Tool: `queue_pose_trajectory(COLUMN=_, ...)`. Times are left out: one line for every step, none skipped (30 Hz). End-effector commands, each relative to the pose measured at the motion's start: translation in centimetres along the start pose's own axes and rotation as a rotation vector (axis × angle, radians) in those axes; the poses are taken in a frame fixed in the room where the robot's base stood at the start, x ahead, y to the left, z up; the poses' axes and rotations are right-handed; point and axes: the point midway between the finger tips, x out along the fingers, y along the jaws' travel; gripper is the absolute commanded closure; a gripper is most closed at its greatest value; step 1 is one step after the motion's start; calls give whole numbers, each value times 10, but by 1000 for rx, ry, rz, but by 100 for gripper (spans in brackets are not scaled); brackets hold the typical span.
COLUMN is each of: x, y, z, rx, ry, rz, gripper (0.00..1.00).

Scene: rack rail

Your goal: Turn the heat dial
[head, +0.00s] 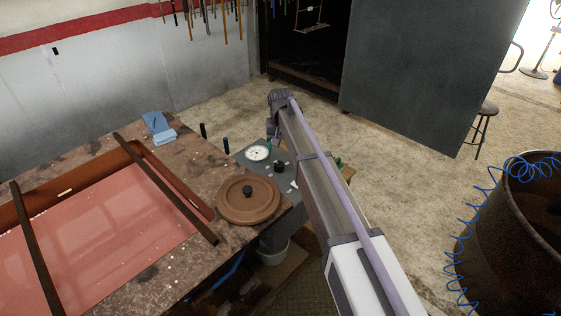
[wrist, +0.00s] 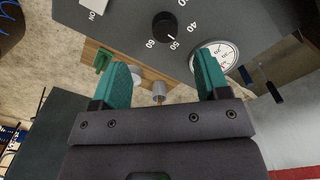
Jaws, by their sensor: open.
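The heat dial (wrist: 164,26) is a round black knob on a grey panel (wrist: 125,33), with 40, 50 and 60 printed around it. Its pale mark seems to point near 50. In the head view, the dial (head: 279,168) shows as a small dark knob on the grey box beside the workbench. My gripper (wrist: 162,80) is open and empty, its two teal fingers apart. The dial lies beyond the fingertips, between them from left to right, and does not touch them. In the head view my arm hides most of the gripper.
A round white gauge (wrist: 217,57) sits near the right finger, and a white switch (wrist: 95,5) marked ON is at upper left. The workbench (head: 110,180) carries a round brown lid (head: 249,207) and a pink sheet (head: 100,240). A rusty drum (head: 530,225) stands at right.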

Motion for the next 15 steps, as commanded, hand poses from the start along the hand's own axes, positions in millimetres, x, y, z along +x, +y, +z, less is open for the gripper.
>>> queue_pose_trajectory(x=-1, y=-7, z=-19, rx=15, ry=0, rz=0, gripper=31)
queue_pose_trajectory(x=0, y=-8, z=-21, rx=23, ry=0, rz=0, gripper=31)
queue_pose_trajectory(x=0, y=-8, z=-22, rx=31, ry=0, rz=0, gripper=31)
queue_pose_trajectory(x=0, y=-7, z=-21, rx=33, ry=0, rz=0, gripper=31)
queue_pose_trajectory(x=0, y=-7, z=-20, rx=34, ry=0, rz=0, gripper=31)
queue_pose_trajectory(x=2, y=-7, z=-19, rx=33, ry=0, rz=0, gripper=31)
queue_pose_trajectory(x=4, y=-7, z=-18, rx=33, ry=0, rz=0, gripper=31)
queue_pose_trajectory(x=7, y=-7, z=-18, rx=33, ry=0, rz=0, gripper=31)
queue_pose_trajectory(x=12, y=-6, z=-18, rx=33, ry=0, rz=0, gripper=31)
queue_pose_trajectory(x=16, y=-6, z=-18, rx=33, ry=0, rz=0, gripper=31)
queue_pose_trajectory(x=21, y=-6, z=-18, rx=33, ry=0, rz=0, gripper=31)
queue_pose_trajectory(x=29, y=-6, z=-18, rx=33, ry=0, rz=0, gripper=31)
queue_pose_trajectory(x=36, y=-6, z=-18, rx=33, ry=0, rz=0, gripper=31)
queue_pose_trajectory(x=43, y=-6, z=-18, rx=33, ry=0, rz=0, gripper=31)
queue_pose_trajectory(x=54, y=-6, z=-18, rx=33, ry=0, rz=0, gripper=31)
